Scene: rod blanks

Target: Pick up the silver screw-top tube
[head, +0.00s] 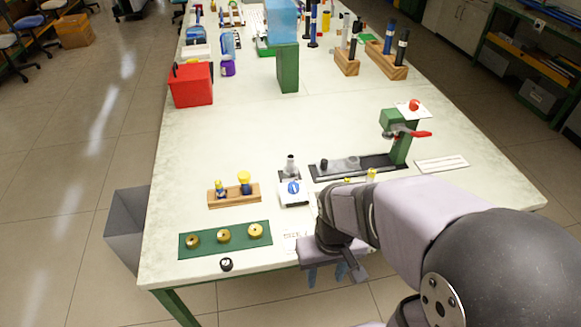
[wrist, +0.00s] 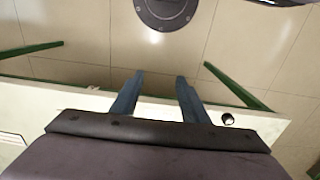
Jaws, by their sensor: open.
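I cannot identify the silver screw-top tube with certainty. A pale greyish tube (head: 345,27) stands in the smaller wooden block (head: 346,63) at the back right of the table, beside a dark tube (head: 352,50); its cap is too small to make out. My gripper (head: 336,272) is at the table's front edge, far from these blocks. In the wrist view my gripper (wrist: 160,82) has its two blue fingers apart with nothing between them, pointing over the edge and the floor.
A larger wooden block (head: 386,62) holds blue and black tubes. A green press (head: 399,135), a green tray (head: 225,240) with yellow rings, a wooden holder (head: 234,196) and a red box (head: 191,86) stand on the table (head: 245,130). The table's middle is mostly clear.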

